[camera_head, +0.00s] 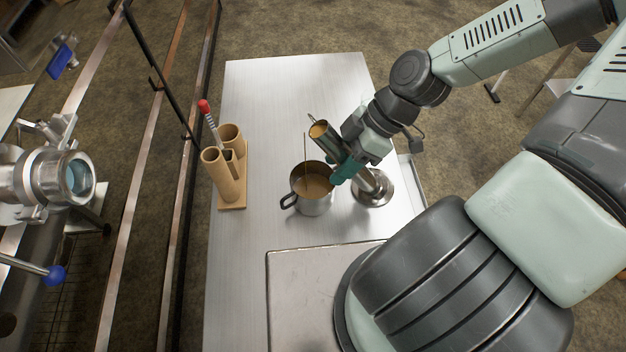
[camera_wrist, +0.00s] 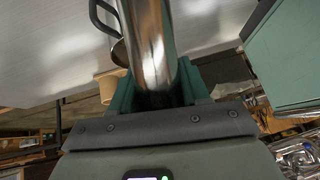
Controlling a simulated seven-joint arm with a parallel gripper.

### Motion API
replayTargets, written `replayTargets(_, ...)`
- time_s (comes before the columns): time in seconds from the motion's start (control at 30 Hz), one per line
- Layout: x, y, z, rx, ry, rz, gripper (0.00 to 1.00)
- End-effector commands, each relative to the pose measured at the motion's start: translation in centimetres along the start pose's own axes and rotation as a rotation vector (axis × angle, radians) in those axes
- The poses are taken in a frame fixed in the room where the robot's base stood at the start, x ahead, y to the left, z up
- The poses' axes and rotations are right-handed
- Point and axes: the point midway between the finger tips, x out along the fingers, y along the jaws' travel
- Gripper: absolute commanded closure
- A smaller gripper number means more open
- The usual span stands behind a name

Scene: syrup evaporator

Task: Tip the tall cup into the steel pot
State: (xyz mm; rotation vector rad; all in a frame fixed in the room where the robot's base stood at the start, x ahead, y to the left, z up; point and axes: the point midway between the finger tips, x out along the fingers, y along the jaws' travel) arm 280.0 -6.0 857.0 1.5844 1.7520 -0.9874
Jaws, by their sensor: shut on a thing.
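The tall cup (camera_head: 327,138) is a slim steel cylinder, tilted with its mouth to the upper left and amber-brown liquid showing at the mouth. My gripper (camera_head: 341,155) is shut around its body; in the wrist view, the shiny cup (camera_wrist: 153,45) stands between the green fingers (camera_wrist: 157,92). The steel pot (camera_head: 315,206) stands upright on the table just below and left of my gripper, with brown liquid inside and a dark handle at its left. A thin brownish line runs from beside the cup's lip down to the pot; it looks like a stream. The cup's lower end is partly hidden.
A wooden holder (camera_head: 233,206) with tubes and a red-topped stick stands left of the pot. A round steel base (camera_head: 377,199) with a post stands close right of it. The steel table (camera_head: 285,85) is bare at the back. Evaporator fittings (camera_head: 45,176) lie beyond rails at left.

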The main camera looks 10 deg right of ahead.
Motion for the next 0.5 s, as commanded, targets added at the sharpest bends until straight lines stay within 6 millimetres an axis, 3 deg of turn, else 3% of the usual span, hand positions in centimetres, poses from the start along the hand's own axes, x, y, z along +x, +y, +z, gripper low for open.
replayTargets(0.5,0.02,-0.04,0.28,0.009,-0.037,-0.004,1.00)
